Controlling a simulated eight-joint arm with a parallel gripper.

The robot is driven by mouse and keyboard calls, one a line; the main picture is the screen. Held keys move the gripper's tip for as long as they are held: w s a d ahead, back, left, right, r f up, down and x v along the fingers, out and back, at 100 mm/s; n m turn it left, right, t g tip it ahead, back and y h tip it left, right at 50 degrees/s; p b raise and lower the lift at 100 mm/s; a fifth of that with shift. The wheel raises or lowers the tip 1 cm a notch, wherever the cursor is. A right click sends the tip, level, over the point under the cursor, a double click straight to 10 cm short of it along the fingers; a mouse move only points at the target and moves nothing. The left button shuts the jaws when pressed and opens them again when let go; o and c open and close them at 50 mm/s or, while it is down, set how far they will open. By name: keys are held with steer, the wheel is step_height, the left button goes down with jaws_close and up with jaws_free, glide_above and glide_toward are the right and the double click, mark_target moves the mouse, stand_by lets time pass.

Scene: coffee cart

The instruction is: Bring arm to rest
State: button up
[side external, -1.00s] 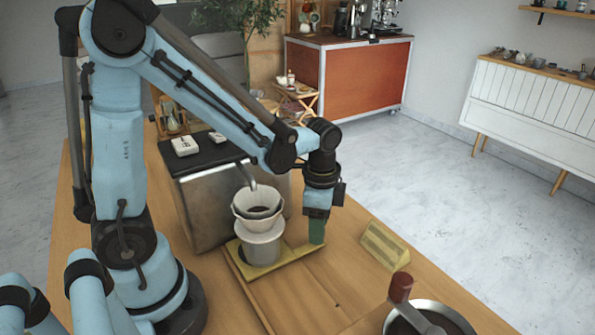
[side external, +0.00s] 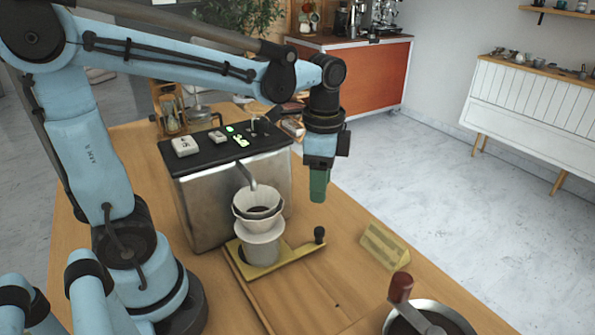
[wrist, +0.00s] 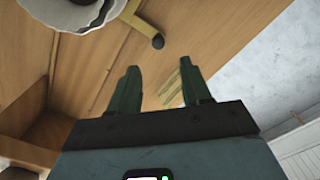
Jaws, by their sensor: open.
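My arm is raised over the wooden cart top, bent at the elbow. My gripper (side external: 319,186) points down above and slightly beyond the black knob (side external: 320,234) of the yellow base plate, apart from it. In the wrist view my gripper (wrist: 158,88) shows two green fingers spread apart with nothing between them. The knob also shows in the wrist view (wrist: 158,41). A white dripper (side external: 257,203) with dark contents sits on a pale cup (side external: 262,246) on the yellow plate (side external: 298,253), under a metal spout.
A steel machine (side external: 222,205) with a lit black top stands left of the dripper. A yellowish wedge block (side external: 384,246) lies to the right. A round grinder with a red-brown handle (side external: 401,288) is at the front right. Air above the cart's right side is clear.

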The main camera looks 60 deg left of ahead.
steer(key=s+n+t, duration=0.1)
steer(key=n+t, duration=0.1)
steer(key=n, duration=0.1)
steer(key=s+n+t, duration=0.1)
steer(key=n+t, duration=0.1)
steer(key=n, duration=0.1)
steer(key=s+n+t, duration=0.1)
steer(key=n+t, duration=0.2)
steer(key=shift+s+f, duration=0.2)
steer(key=shift+s, duration=0.05)
